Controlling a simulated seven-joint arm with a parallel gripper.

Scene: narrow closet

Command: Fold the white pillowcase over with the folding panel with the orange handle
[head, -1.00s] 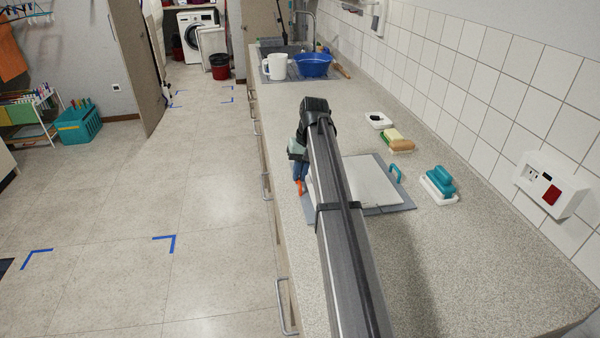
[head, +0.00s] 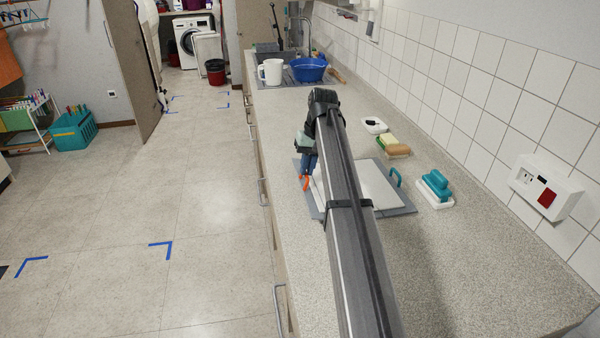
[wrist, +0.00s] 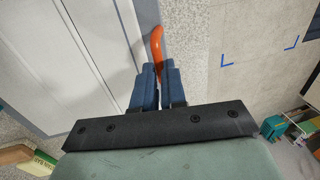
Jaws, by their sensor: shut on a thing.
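My gripper (head: 308,166) is at the left edge of the grey folding board, shut on the orange handle (head: 305,183). In the wrist view the orange handle (wrist: 157,45) stands between the blue fingers of my gripper (wrist: 158,85). The white pillowcase (head: 374,184) lies on the grey board (head: 402,210); my arm hides part of both. The pillowcase also shows in the wrist view (wrist: 35,65), beside a grey panel strip (wrist: 121,35). I cannot tell how far the handle's panel is tilted.
A teal brush on a white tray (head: 436,203), a sponge and brush (head: 393,146) and a white dish (head: 374,125) stand right of the board. A white jug (head: 271,72) and blue bowl (head: 310,70) are at the back. The tiled wall bounds the right; the front counter is clear.

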